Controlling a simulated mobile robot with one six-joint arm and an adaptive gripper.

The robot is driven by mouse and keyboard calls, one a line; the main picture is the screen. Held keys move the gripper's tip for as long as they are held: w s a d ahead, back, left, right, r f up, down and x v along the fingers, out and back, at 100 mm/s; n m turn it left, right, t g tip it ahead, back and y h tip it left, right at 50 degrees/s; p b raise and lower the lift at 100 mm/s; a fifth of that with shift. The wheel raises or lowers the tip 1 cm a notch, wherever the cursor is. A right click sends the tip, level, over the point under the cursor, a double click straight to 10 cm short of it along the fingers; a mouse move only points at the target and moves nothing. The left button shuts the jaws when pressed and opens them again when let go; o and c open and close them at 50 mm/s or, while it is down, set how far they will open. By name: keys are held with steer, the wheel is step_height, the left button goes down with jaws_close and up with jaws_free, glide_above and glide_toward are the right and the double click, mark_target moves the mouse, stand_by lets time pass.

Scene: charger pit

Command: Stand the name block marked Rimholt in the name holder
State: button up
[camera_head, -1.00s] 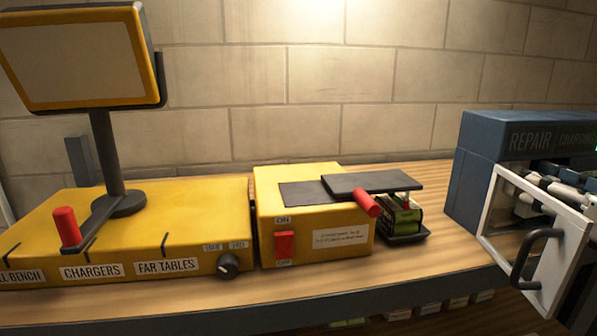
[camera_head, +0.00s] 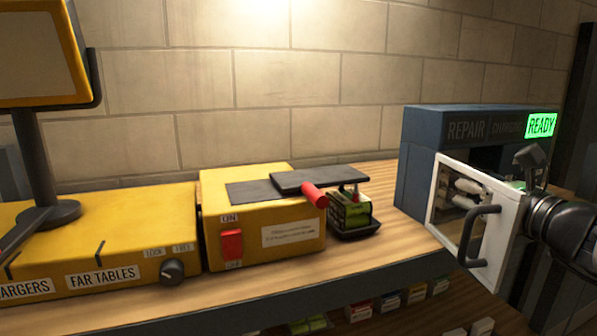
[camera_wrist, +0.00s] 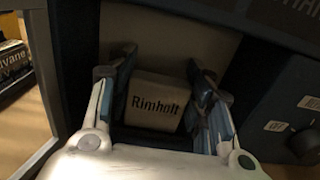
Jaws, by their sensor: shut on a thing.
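The name block marked Rimholt (camera_wrist: 155,101) is a pale box with dark lettering, seen in the wrist view. Its label faces the camera and reads upright. My gripper (camera_wrist: 162,92) is shut on it, one dark-padded finger at each side. In the head view my gripper (camera_head: 468,188) is pale and shows partly through the clear pane of the open door, at the front of the blue repair charger (camera_head: 420,130). The block cannot be made out there. I cannot identify the name holder in either view.
The white-framed door (camera_head: 440,175) with its dark handle (camera_head: 482,235) stands open beside my arm. A green READY sign (camera_head: 541,125) is lit. A yellow switch box (camera_head: 265,225) and a black tray (camera_head: 362,231) stand to the left. A dark knob (camera_wrist: 304,142) is close at right.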

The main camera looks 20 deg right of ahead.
steer(key=shift+f, duration=0.2)
steer(key=o, duration=1)
steer(key=shift+o, duration=0.2)
steer(key=shift+r, duration=0.15)
steer(key=shift+s+r, duration=0.1)
steer(key=shift+r, duration=0.05)
steer(key=s+b, duration=0.1)
steer(key=s, duration=1)
steer(key=shift+s+d+b, duration=0.3)
steer(key=shift+s+d, duration=0.1)
steer(key=shift+d, duration=0.05)
